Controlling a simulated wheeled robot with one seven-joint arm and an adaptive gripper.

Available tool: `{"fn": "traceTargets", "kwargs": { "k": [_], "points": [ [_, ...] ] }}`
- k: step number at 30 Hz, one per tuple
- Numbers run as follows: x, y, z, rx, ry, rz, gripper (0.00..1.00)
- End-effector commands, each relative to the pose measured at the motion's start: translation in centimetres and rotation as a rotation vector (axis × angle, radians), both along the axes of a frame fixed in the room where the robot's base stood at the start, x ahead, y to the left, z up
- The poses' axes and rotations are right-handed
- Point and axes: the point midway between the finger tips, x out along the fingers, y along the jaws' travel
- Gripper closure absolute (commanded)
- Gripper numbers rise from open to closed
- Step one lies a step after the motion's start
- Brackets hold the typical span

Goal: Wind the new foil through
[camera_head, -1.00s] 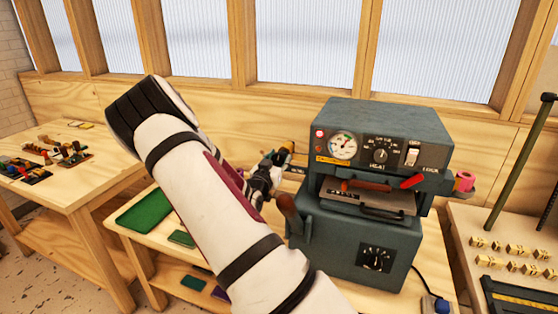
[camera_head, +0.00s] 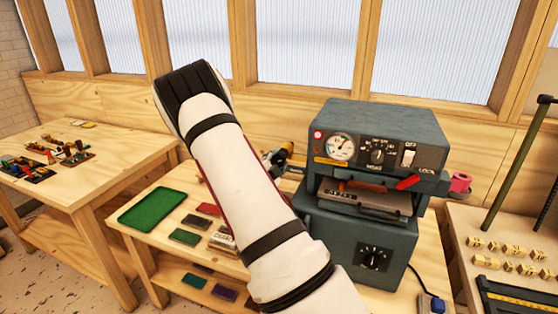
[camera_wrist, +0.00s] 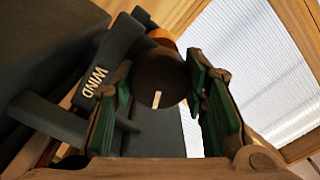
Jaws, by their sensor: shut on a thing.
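The teal-grey foil press (camera_head: 375,225) stands on the bench, with a gauge, a knob and a switch on its front. A pink roll (camera_head: 460,183) sits at its right side. In the wrist view a dark arm labelled WIND (camera_wrist: 95,80) lies at the left. My gripper (camera_wrist: 165,85) has its green-padded fingers on either side of a round dark brown knob (camera_wrist: 158,72) and is shut on it. Part of a dark and copper-coloured assembly (camera_head: 281,158) shows left of the press.
A green tray (camera_head: 152,208) and several coloured cards (camera_head: 185,237) lie on the bench left of the press. A side table (camera_head: 100,180) at left holds small tools. At right a wooden board (camera_head: 462,228) carries several small brass blocks. A wooden wall with windows stands behind.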

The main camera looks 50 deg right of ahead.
Motion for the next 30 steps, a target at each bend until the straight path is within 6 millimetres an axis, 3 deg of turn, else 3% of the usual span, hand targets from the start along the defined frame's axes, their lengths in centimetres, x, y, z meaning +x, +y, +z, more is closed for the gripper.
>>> {"fn": "traceTargets", "kwargs": {
  "k": [15, 30],
  "points": [
    [0.07, -0.12, 0.00, 0.169, -0.409, 0.003, 0.88],
    [0.28, -0.13, -0.01, 0.234, -0.570, 0.006, 0.88]
  ]
}}
